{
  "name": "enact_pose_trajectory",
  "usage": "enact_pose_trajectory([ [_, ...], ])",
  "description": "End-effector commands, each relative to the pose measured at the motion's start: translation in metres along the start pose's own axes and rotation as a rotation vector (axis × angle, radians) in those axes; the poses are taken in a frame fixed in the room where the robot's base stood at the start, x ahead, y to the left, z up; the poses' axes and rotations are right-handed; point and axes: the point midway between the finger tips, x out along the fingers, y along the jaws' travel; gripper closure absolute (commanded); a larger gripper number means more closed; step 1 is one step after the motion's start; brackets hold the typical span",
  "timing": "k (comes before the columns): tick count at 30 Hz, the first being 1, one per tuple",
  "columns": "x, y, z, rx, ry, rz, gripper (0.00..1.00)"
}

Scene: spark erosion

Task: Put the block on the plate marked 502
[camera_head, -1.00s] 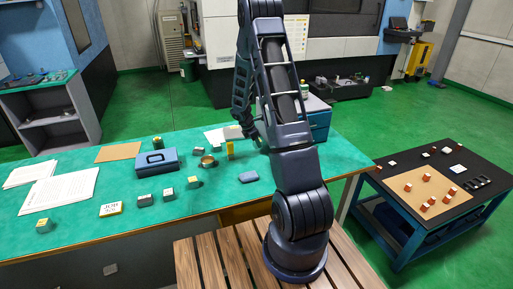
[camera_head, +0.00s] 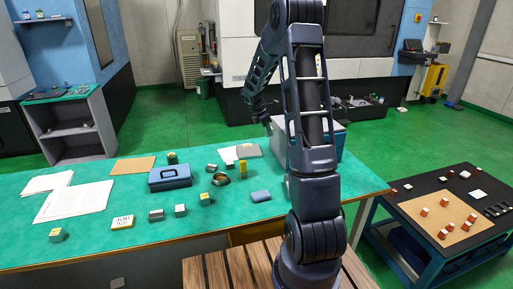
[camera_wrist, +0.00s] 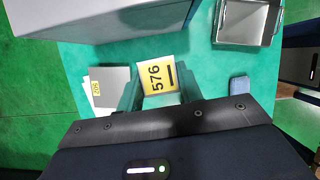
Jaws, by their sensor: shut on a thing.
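My gripper (camera_wrist: 159,97) is shut on a block with a yellow and white face marked 576 (camera_wrist: 160,68). The block sits between the two fingers, with green tabletop visible beyond it. A grey plate (camera_wrist: 117,76) with a small yellow tag (camera_wrist: 96,86) that seems to read 502 lies to the left of the gripper in the wrist view. In the head view a grey plate (camera_head: 248,151) lies toward the back of the green table. There my gripper (camera_head: 268,128) is a small dark shape behind my arm, right of that plate, and the block cannot be made out.
A large grey box (camera_wrist: 95,12) stands close by at the wrist view's top left. A metal tray (camera_wrist: 238,38) and a blue-grey item (camera_wrist: 240,88) lie to the right.

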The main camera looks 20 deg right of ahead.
Motion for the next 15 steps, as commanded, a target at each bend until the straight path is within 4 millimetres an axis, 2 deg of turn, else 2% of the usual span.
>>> enact_pose_trajectory([
  [1, -0.002, 0.017, -0.002, 0.004, -0.001, 0.0, 0.91],
  [9, -0.016, 0.109, -0.012, 0.035, -0.004, -0.011, 0.91],
  [15, -0.024, 0.161, -0.023, 0.056, -0.001, -0.022, 0.91],
])
